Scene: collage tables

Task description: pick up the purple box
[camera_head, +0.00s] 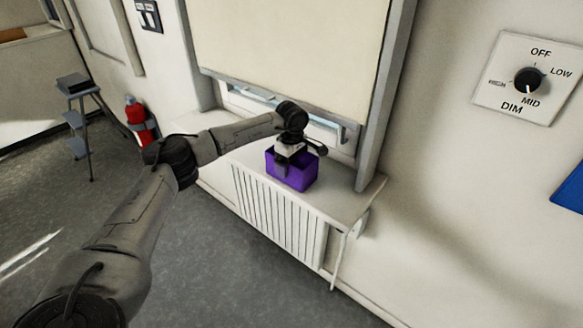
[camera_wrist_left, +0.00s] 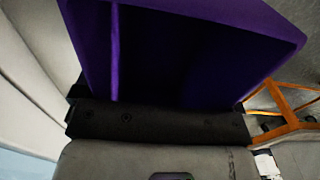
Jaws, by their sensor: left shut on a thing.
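The purple box (camera_head: 297,178) is on the windowsill above the radiator in the head view. It is open at the top and looks upright. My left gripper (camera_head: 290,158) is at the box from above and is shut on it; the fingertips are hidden. In the left wrist view the purple box (camera_wrist_left: 190,55) fills the upper middle, close against the gripper. I cannot tell whether the box touches the sill. My right gripper is not in view.
A white windowsill (camera_head: 340,204) lies around the box, with a radiator (camera_head: 275,210) below and a lowered blind (camera_head: 290,45) behind. A dimmer dial (camera_head: 528,80) is on the right wall. A red extinguisher (camera_head: 136,113) and a step stool (camera_head: 78,115) stand at the left.

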